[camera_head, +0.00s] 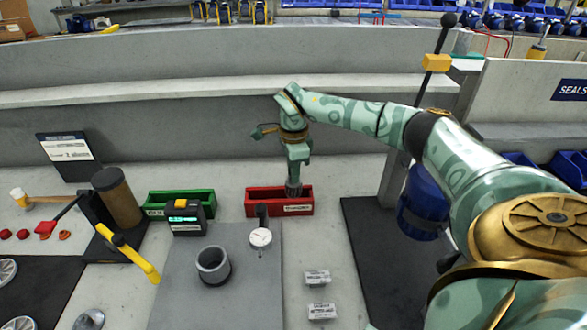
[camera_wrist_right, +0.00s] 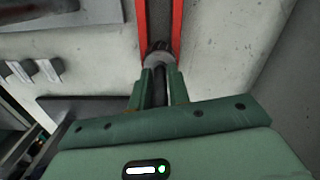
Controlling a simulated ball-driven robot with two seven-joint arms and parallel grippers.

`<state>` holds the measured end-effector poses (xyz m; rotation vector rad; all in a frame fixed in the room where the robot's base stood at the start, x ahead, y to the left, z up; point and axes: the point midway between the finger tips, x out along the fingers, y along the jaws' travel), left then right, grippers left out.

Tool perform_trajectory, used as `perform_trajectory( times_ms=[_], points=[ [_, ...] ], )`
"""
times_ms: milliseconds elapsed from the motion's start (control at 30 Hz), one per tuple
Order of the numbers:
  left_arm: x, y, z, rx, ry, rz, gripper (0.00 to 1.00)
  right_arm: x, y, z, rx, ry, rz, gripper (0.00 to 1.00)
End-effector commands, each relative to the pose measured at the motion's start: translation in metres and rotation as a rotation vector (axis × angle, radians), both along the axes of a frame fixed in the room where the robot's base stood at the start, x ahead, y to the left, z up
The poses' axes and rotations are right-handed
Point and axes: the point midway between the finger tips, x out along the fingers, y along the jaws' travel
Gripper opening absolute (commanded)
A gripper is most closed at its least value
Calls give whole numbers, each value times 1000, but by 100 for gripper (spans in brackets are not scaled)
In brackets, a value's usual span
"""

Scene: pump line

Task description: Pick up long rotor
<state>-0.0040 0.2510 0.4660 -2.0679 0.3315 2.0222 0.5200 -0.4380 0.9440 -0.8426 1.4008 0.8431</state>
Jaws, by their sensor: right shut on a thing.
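My right gripper (camera_head: 294,172) points down over the red bin (camera_head: 279,208) at the middle of the bench. Its fingers (camera_wrist_right: 158,88) are shut on a dark shaft with a grey round part, which looks like the long rotor (camera_wrist_right: 159,66). In the head view a small dark grey part of the rotor (camera_head: 294,188) shows under the fingers, at the bin's right half. I cannot tell whether it touches the bin floor. The red bin's walls (camera_wrist_right: 176,28) run on both sides of it in the wrist view. My left gripper is not in view.
Left of the red bin stand a green bin (camera_head: 160,198) and a black display box (camera_head: 186,218). A grey mat (camera_head: 185,285) in front carries a grey ring (camera_head: 213,264) and a dial gauge (camera_head: 260,238). Two labelled blocks (camera_head: 317,277) lie right of the mat. A low wall (camera_head: 190,130) rises behind.

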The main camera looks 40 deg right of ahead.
Motion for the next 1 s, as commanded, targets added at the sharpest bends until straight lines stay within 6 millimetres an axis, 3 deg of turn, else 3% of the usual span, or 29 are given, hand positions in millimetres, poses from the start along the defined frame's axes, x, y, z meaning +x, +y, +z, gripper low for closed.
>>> perform_trajectory(
  times_ms=[233, 433, 733, 1000],
  points=[
    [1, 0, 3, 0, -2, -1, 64, 0, 0, 8, -1, -3, 1, 0],
    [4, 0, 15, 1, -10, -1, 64, 1, 0, 39, 0, -7, 1, 0],
    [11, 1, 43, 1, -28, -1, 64, -41, 36, 102, -1, -8, 5, 0],
    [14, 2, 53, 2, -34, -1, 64, -88, 77, 123, 0, -2, 3, 0]
  ],
)
